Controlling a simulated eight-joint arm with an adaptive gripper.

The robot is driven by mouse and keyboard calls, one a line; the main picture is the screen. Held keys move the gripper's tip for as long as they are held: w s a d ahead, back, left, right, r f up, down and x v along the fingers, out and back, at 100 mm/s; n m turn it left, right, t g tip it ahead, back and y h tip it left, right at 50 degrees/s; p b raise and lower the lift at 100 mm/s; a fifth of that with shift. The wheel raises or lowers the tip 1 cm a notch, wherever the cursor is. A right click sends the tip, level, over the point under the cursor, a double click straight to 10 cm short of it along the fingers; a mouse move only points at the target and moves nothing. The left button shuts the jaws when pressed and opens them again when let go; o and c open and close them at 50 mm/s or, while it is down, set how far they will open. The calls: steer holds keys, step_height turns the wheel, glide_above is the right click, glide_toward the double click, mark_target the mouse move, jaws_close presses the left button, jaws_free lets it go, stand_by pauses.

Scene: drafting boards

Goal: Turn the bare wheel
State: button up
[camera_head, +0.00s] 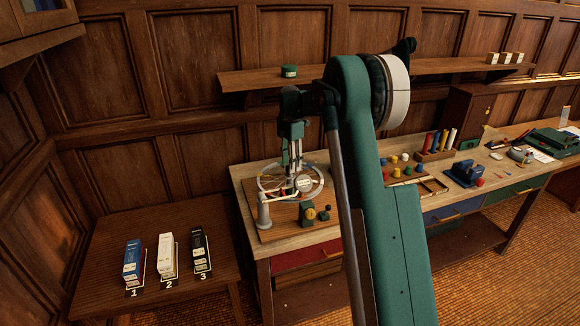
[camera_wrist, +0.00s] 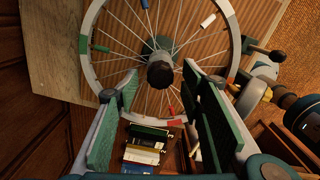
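The bare wheel (camera_wrist: 237,42) has a pale grey rim, thin spokes and a dark central hub (camera_wrist: 160,72), with no tyre visible. Small green, red, white and blue pieces sit on its rim and spokes. In the head view the wheel (camera_head: 264,186) lies on a wooden board at the left end of the workbench, partly hidden by my gripper (camera_head: 293,160). In the wrist view my gripper (camera_wrist: 160,80) is open, with its green-padded fingers apart on both sides below the hub. Nothing is held between them. I cannot tell whether a finger touches the wheel.
A grey post (camera_head: 264,213) and a green block with a yellow knob (camera_head: 308,213) stand by the wheel. Three numbered boxes, blue (camera_head: 132,260), white (camera_head: 166,254) and black (camera_head: 199,248), stand on the low table at left. A wall shelf (camera_head: 245,80) runs behind.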

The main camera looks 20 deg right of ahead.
step_height(320, 180, up, 10)
steer(key=shift+r, duration=0.15)
stand_by(0.4)
stand_by(0.4)
steer(key=s+a+r+m+t+b, duration=0.1)
steer(key=s+a+r+m, duration=0.25)
steer(key=s, duration=0.65)
steer(key=s+a+r+m+t, duration=0.1)
steer(key=s+a+r+m, duration=0.25)
steer(key=s, duration=0.65)
steer(key=s+a+r+m+t+b, duration=0.15)
steer(key=s+r+m, duration=0.25)
steer(key=s, duration=0.6)
steer(key=s+a+f+m+t, duration=0.1)
steer(key=s+f+m, duration=0.2)
steer(key=s, duration=0.6)
steer(key=s+a+f+m+t, duration=0.1)
steer(key=s+a+f+m, duration=0.1)
steer(key=s+f, duration=0.4)
steer(key=s+a+f+m+t, duration=0.1)
steer(key=s+f+m, duration=0.3)
steer(key=s, duration=0.9)
steer(key=shift+a+f+m+t, duration=0.15)
steer(key=shift+a+m+t, duration=0.3)
steer(key=shift+a, duration=0.3)
steer(key=shift+s, duration=0.1)
